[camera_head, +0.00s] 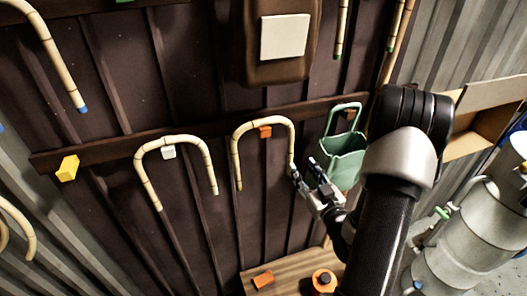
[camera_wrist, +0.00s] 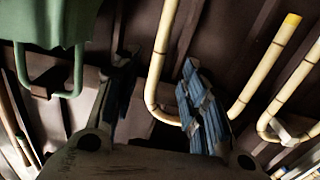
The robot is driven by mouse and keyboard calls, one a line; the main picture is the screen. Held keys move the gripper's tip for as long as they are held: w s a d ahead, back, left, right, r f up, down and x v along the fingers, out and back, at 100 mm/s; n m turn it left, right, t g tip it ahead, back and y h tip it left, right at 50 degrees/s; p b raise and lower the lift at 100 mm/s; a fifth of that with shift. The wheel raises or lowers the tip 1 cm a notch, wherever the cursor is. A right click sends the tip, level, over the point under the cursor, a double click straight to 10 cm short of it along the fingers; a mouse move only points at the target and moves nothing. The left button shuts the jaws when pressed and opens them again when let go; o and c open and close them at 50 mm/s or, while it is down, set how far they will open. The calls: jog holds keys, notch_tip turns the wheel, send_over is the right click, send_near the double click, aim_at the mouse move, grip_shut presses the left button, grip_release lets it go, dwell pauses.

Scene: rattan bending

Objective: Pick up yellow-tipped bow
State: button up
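The yellow-tipped bow (camera_head: 262,121) is a pale, dark-banded cane arch hanging on the orange peg (camera_head: 265,132) on the brown wall. Its yellow tip (camera_wrist: 291,19) shows clearly in the wrist view, where the bow (camera_wrist: 164,50) appears upside down. My gripper (camera_head: 303,169) is at the bow's right leg in the head view. In the wrist view my gripper (camera_wrist: 160,100) has its fingers spread, with the bow's near leg and bend between them and gaps visible. Contact with the right finger's blue pad is unclear. The leg's lower end is hidden in the head view.
A green bucket (camera_head: 345,160) hangs just right of my gripper, close to it. Another bow (camera_head: 178,143) hangs on a white peg (camera_head: 169,152) to the left. A yellow peg (camera_head: 67,168) is bare. A wooden table (camera_head: 285,268) with orange objects stands below.

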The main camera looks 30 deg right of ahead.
aim_at(292, 153)
jog(key=x, duration=1)
jog(key=shift+a+r+p, duration=0.1)
jog(key=shift+r+p, duration=0.05)
jog(key=shift+p, duration=0.2)
jog(key=shift+c, duration=0.5)
grip_shut()
